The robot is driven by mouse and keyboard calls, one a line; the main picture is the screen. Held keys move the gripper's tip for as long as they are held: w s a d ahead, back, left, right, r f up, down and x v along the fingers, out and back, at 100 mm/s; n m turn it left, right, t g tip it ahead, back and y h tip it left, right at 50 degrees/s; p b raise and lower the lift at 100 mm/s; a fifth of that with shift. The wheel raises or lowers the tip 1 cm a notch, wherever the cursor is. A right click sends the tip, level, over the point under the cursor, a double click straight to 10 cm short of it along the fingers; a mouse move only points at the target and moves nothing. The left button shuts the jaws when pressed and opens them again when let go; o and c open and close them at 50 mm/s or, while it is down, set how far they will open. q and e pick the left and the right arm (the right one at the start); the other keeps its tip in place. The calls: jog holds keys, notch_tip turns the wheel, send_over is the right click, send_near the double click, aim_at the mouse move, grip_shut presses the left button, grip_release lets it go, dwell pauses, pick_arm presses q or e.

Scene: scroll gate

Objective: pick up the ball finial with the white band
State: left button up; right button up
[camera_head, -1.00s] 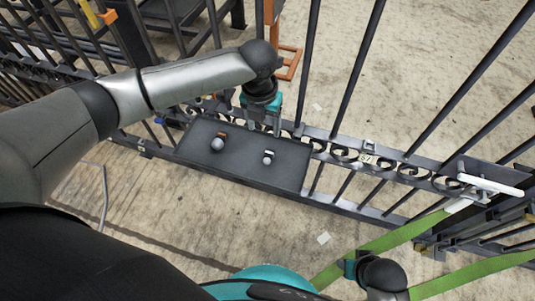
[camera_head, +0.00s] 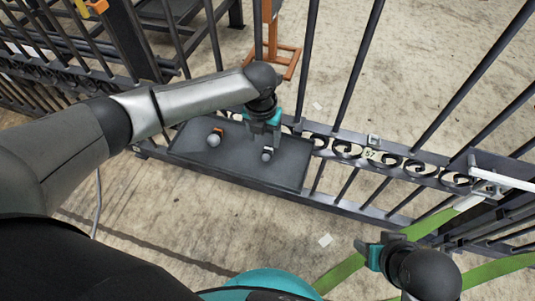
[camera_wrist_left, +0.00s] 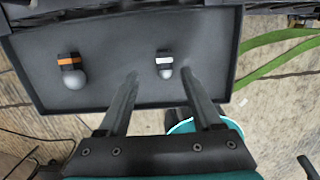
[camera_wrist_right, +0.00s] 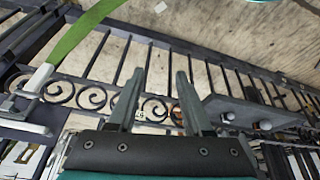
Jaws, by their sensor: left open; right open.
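The ball finial with the white band (camera_wrist_left: 165,65) lies on a dark tray (camera_wrist_left: 110,25); its ball also shows in the head view (camera_head: 266,156). A second ball finial, with an orange band (camera_wrist_left: 70,68), lies on the same tray to its left, and shows in the head view (camera_head: 214,138). My left gripper (camera_wrist_left: 160,80) is open, its two fingers to either side of the white-banded finial's ball end in the wrist view; I cannot tell how far above it they are. My right gripper (camera_wrist_right: 160,75) is open and empty, away from the tray.
The tray is against an iron gate with upright bars and a scroll band (camera_head: 350,150). A "57" tag (camera_head: 371,155) sits on the band. Green straps (camera_head: 342,272) run at the lower right. An orange stand (camera_head: 283,60) is behind the gate.

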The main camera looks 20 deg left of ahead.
aim_at(267, 152)
pick_arm(q)
jog(key=shift+s+d+f+b, duration=0.15)
jog(key=shift+d+f+b, duration=0.05)
jog(key=shift+f+b, duration=0.75)
jog(key=shift+d+f+b, duration=0.2)
jog(key=shift+f+b, duration=0.3)
jog(key=shift+f, duration=0.45)
jog(key=shift+f+b, duration=0.4)
jog(key=shift+f, duration=0.35)
pick_arm(e)
jog(key=w+a+r+t+y, duration=0.1)
jog(key=w+a+t+y, duration=0.1)
jog(key=w+a+t, duration=0.3)
jog(key=shift+a+r+n+y, duration=0.15)
jog(key=shift+a+n+y, duration=0.2)
jog(key=shift+a, duration=0.25)
pick_arm(q)
jog(key=shift+c, duration=0.3)
grip_shut()
pick_arm(e)
jog(key=shift+s, duration=0.1)
